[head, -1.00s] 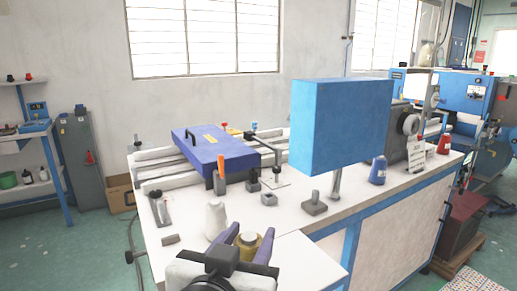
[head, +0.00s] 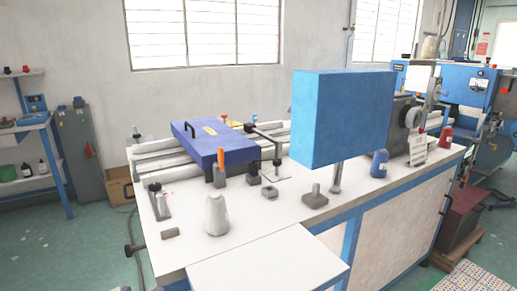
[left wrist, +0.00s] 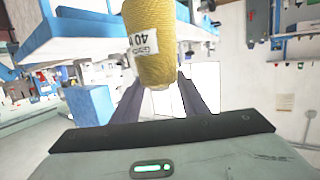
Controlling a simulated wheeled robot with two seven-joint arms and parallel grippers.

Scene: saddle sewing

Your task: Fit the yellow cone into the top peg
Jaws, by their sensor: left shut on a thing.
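The yellow cone (left wrist: 155,42) of thread, with a white paper label, fills the top middle of the left wrist view. My left gripper (left wrist: 158,84) is shut on it, with a purple finger on each side of its lower part. The cone's top is cut off by the picture edge. Neither the cone nor my left gripper shows in the head view. My right gripper is in no view. I cannot make out the top peg in either view.
A white cone (head: 216,214) stands on the white worktable (head: 250,235). A large blue box (head: 340,118) rises above the table's middle. Beyond it are a blue spool (head: 379,164) and a red spool (head: 446,137). A purple machine plate (head: 215,142) lies at the back.

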